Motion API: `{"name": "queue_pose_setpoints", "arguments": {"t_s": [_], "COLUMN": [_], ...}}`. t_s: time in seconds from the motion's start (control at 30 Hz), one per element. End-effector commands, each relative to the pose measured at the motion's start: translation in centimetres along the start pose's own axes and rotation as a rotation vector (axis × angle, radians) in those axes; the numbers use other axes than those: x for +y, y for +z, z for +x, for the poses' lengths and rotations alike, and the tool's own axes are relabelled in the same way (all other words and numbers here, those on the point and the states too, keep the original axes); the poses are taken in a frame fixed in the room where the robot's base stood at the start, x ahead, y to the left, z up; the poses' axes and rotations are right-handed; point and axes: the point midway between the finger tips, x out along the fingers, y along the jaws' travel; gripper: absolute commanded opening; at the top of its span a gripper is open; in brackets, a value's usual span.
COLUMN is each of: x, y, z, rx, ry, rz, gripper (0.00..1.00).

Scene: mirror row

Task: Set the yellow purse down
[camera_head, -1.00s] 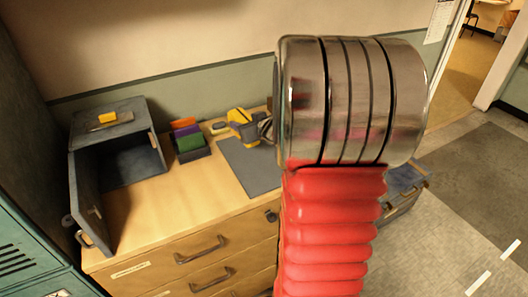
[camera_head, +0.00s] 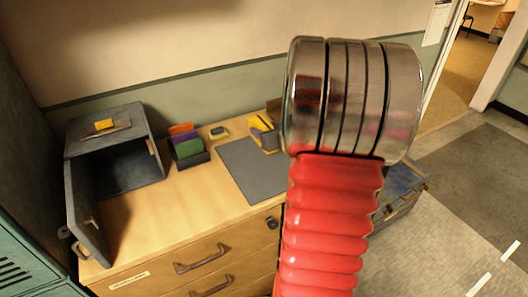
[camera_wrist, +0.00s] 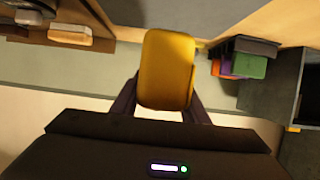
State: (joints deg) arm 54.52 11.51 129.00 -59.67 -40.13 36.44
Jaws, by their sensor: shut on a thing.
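The yellow purse (camera_wrist: 168,65) is between the two dark fingers of my gripper (camera_wrist: 162,100) in the wrist view, shut on its sides. In the head view the purse (camera_head: 260,123) shows by the far right corner of the dark grey mat (camera_head: 250,172), just left of my arm's metal section. My arm hides part of the gripper there. I cannot tell whether the purse touches the mat or the desk.
The wooden desk (camera_head: 150,222) holds an open grey box (camera_head: 128,168) with a yellow block (camera_head: 104,124) on top. Purple, orange and green items stand in a dark holder (camera_head: 192,160). The mat's visible surface is clear.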

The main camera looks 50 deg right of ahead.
Motion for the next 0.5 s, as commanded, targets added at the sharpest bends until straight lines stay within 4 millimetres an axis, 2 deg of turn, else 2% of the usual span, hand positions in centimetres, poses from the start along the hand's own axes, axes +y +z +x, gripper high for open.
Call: {"name": "queue_pose_setpoints", "arguments": {"t_s": [0.03, 0.2, 0.5], "x": [0.0, 0.1, 0.1], "y": [0.9, 2.9, 3.4], "z": [0.4, 1.2, 1.4], "rx": [-0.004, -0.002, 0.001], "ry": [-0.001, 0.0, 0.001], "rz": [0.003, 0.002, 0.0], "gripper": [0.14, 0.14, 0.14]}}
